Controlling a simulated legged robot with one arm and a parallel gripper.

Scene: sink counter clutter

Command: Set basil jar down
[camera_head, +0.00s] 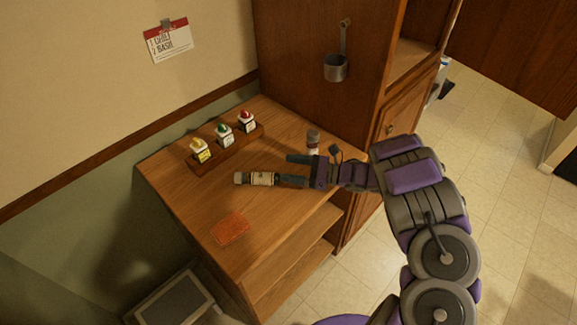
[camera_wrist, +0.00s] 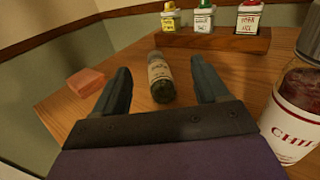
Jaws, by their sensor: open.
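The basil jar (camera_head: 260,179), with a pale label, lies on its side on the wooden counter in the head view. In the wrist view the jar (camera_wrist: 160,75) shows dark green contents and lies between and beyond my fingertips, its label too blurred to read. My gripper (camera_head: 282,169) is open at the jar's right end in the head view; one finger lines up with the jar. In the wrist view my gripper's fingers (camera_wrist: 160,68) are spread, with a gap on each side of the jar. I cannot tell whether any finger touches it.
A chili jar (camera_wrist: 297,110) stands upright close to my right finger; it also shows behind my gripper (camera_head: 313,141). An orange sponge (camera_head: 230,228) lies near the counter's front. A ladle (camera_head: 336,66) hangs on the cabinet.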

